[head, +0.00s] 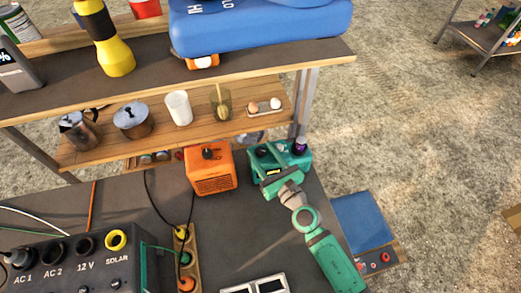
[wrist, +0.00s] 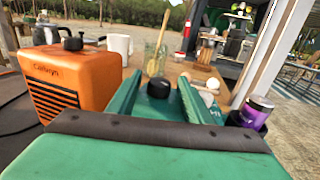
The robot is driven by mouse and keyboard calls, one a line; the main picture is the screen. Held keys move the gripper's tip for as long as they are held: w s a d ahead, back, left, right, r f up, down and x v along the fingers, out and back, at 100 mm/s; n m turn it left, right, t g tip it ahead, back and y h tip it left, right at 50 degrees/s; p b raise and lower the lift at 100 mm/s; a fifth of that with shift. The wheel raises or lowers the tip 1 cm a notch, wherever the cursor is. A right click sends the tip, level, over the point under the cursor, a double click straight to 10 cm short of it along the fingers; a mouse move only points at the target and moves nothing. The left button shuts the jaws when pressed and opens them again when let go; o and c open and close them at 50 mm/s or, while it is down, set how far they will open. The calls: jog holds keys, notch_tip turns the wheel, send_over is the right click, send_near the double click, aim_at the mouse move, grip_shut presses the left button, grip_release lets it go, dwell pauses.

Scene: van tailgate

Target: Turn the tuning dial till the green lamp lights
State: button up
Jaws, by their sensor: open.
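A teal box (head: 296,160) stands at the table's back edge in the head view, with a dark round knob (head: 262,150) on top. In the wrist view the black knob (wrist: 158,87) shows between the fingers of my open gripper (wrist: 158,80), and I cannot tell whether they touch it. In the head view my gripper (head: 268,176) is at the near side of the teal box and covers part of it. An orange box (head: 211,180) to its left also carries a black knob (head: 208,153). I cannot make out a lit green lamp.
A purple-labelled jar (head: 299,146) sits at the teal box's right end, close to my gripper. The shelf (head: 150,143) behind holds a kettle, a pot, a white cup, a glass and eggs. A power unit (head: 75,265) with sockets stands front left.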

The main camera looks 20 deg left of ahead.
jog(key=shift+w+a, duration=0.4)
jog(key=shift+a, duration=0.1)
jog(key=c, duration=1.1)
jog(key=shift+o, duration=0.2)
jog(key=shift+s+a, duration=0.15)
jog(key=shift+a, duration=0.1)
jog(key=shift+m+t+h, duration=0.3)
jog(key=shift+t, duration=0.1)
jog(key=shift+d+m+t+h, duration=0.1)
jog(key=shift+m+t+h, duration=0.2)
jog(key=shift+h, duration=0.1)
